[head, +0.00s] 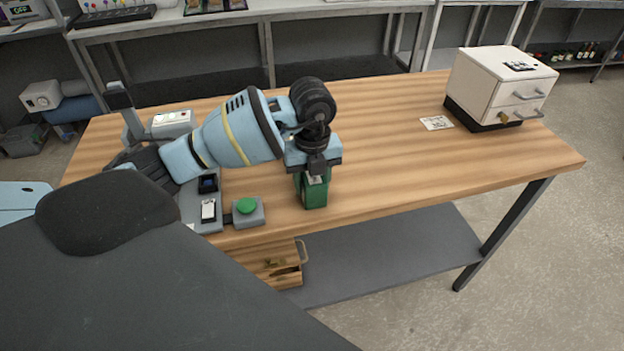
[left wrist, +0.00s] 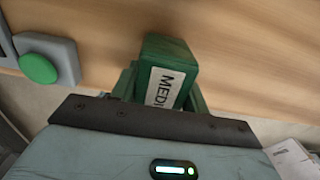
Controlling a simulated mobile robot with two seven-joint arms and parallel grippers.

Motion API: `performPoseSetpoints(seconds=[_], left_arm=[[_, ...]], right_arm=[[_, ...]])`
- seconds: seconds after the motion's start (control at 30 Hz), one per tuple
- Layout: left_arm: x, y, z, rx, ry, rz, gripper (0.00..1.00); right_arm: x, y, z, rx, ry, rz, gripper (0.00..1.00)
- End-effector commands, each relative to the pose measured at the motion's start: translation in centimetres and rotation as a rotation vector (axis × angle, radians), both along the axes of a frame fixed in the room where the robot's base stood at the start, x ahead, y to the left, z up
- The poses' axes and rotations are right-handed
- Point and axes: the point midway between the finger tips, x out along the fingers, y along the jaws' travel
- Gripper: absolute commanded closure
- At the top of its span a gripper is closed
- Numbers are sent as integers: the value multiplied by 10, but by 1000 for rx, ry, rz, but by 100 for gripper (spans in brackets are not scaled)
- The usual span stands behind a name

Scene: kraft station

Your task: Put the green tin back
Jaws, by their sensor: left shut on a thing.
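The green tin (head: 316,192) is at the front edge of the wooden table, in the middle of the head view. My left gripper (head: 313,172) comes down over it and is shut on it. In the left wrist view the tin (left wrist: 174,62) sits between the two fingers of my left gripper (left wrist: 160,88), with a white label starting "MEDI" facing the camera. I cannot tell whether its base touches the table. My right gripper is not in view.
A green button on a grey box (head: 247,211) is left of the tin. A wooden drawer unit (head: 275,265) hangs under the table's front edge. A white two-drawer cabinet (head: 500,85) stands at the back right, near a small card (head: 436,123). The table's middle and right are clear.

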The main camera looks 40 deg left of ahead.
Motion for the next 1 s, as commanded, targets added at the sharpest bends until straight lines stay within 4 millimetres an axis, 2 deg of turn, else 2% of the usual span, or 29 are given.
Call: performPoseSetpoints(seconds=[0.33,0.37,0.53,0.83,1.0], left_arm=[[0,0,-2,-1,-2,0,87],[0,0,-3,0,-1,0,53],[0,0,-2,0,-1,0,33],[0,0,-1,0,-3,0,33],[1,0,16,0,-6,0,33]], right_arm=[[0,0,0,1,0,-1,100],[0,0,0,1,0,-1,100],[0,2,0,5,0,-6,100],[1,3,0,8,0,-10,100],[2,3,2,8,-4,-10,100]])
